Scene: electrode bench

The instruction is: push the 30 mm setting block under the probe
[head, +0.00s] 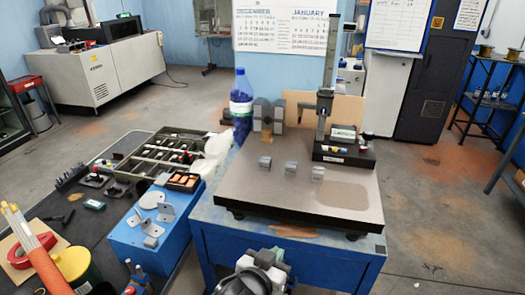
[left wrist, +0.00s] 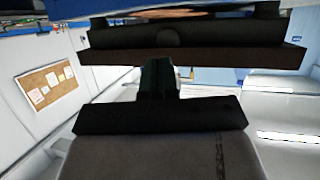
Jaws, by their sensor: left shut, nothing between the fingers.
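Three small grey blocks stand in a row on the dark surface plate (head: 255,195): a left one (head: 265,163), a middle one (head: 291,167) and a right one (head: 318,173). I cannot read their sizes, so I cannot tell which is the 30 mm block. The gauge stand (head: 330,60) rises at the back of the plate, with its probe head (head: 324,100) above a black base; the probe tip is too small to make out. My left gripper (head: 272,257) is in front of the plate, apart from the blocks, shut and empty. Its dark fingers (left wrist: 158,78) show in the left wrist view. My right gripper is out of view.
A blue bottle (head: 241,105) and grey angle blocks (head: 268,115) stand at the plate's back left. A blue box (head: 150,240) with metal parts and a compartment tray (head: 155,155) lie left. The plate's front right is clear.

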